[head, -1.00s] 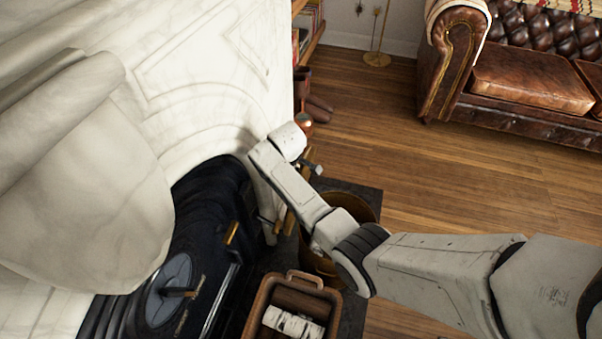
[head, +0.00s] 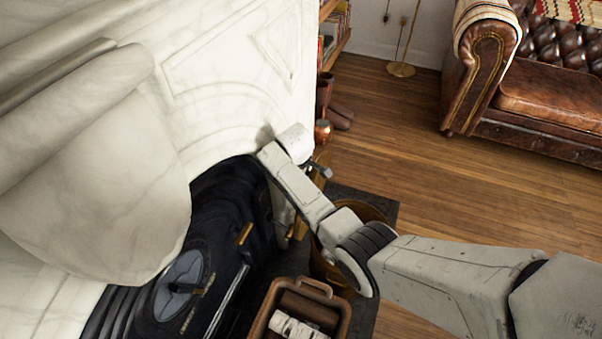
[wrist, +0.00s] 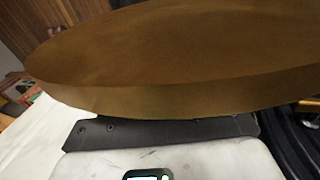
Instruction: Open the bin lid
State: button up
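The bin (head: 376,211) is a round, brass-brown container on a dark slab, largely hidden behind my arm in the head view. Its rim and part of its inside show to the right of my wrist. A narrow golden-brown strip (head: 322,160) beside my gripper looks like the lid seen nearly edge-on, raised by the fireplace. In the wrist view a large brown disc, apparently the lid (wrist: 180,50), fills the upper picture close to my gripper. My gripper (head: 318,171) is at the lid's edge. Its fingertips are hidden, so its opening and contact are unclear.
The white marble fireplace (head: 230,75) stands close on the left, with a black stove (head: 215,240) in its opening. A brown basket (head: 310,288) holding logs is in front of the bin. A leather sofa (head: 560,95) is far right; wooden floor (head: 440,180) between is clear.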

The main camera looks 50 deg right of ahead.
jog(key=shift+r, duration=0.1)
jog(key=p+v, duration=0.3)
jog(key=v, duration=0.7)
jog(key=shift+a+r, duration=0.15)
jog(key=shift+r, duration=0.15)
jog(key=shift+s, duration=0.1)
jog(key=s+a+m+y+p, duration=0.1)
jog(key=s+a+p, duration=0.2)
jog(key=s+a, duration=0.35)
jog(key=s+a+m+y+p, duration=0.15)
jog(key=s+a, duration=0.25)
jog(key=s, duration=0.6)
jog(key=s+a+r+m+p, duration=0.1)
jog(key=s+a+r+p, duration=0.1)
jog(key=s, duration=0.6)
jog(key=s+a+r+m+p, duration=0.1)
jog(key=s+r, duration=0.3)
jog(key=s, duration=0.4)
jog(key=shift+a+r+g+p, duration=0.3)
jog(key=shift+a+g+p, duration=0.1)
jog(key=shift+a+p, duration=0.25)
jog(key=shift+s, duration=0.1)
